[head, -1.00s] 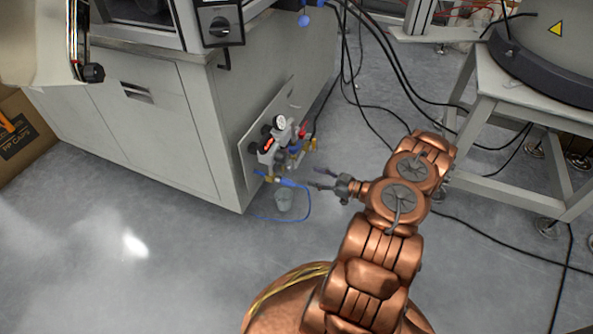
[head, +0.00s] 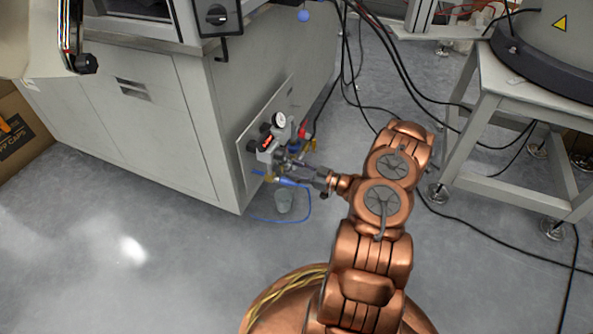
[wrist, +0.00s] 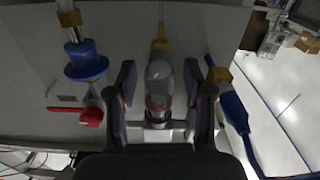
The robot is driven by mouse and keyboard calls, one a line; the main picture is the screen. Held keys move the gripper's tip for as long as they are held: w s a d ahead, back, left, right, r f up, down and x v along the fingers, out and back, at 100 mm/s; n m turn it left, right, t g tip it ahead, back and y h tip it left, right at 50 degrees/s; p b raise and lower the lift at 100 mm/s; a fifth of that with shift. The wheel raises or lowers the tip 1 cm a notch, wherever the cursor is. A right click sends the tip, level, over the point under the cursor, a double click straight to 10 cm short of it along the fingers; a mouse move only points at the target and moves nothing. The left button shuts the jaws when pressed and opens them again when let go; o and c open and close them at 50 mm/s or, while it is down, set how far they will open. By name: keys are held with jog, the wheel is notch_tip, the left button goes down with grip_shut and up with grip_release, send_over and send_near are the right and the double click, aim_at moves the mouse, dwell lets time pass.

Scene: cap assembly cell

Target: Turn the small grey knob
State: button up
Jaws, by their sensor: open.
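My gripper (head: 287,170) reaches from the right to the valve assembly on the cabinet's side panel. In the wrist view my gripper (wrist: 159,68) is open, with one finger on each side of a rounded grey piece (wrist: 158,86), which looks like the small grey knob. It has a reddish band at its lower end. Whether the fingers touch it, I cannot tell. In the head view I cannot make out the knob among the fittings and my fingers.
Left of my fingers in the wrist view are a blue round fitting (wrist: 86,62) and a red handle (wrist: 91,117). A blue hose (wrist: 237,117) is close on the right.

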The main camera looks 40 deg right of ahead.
jog(key=shift+d, duration=0.1)
grip_shut()
jog(key=shift+r+m+p, duration=0.2)
jog(key=shift+m+p, duration=0.2)
jog(key=shift+p, duration=0.75)
jog(key=shift+r+m+p, duration=0.1)
jog(key=shift+m+p, duration=0.4)
jog(key=shift+p, duration=0.6)
jog(key=m+p, duration=0.2)
jog(key=shift+p, duration=0.4)
jog(key=m+p, duration=0.2)
jog(key=m, duration=0.1)
jog(key=shift+f, duration=0.2)
jog(key=m, duration=0.5)
jog(key=shift+d+f, duration=0.1)
jog(key=shift+d, duration=0.05)
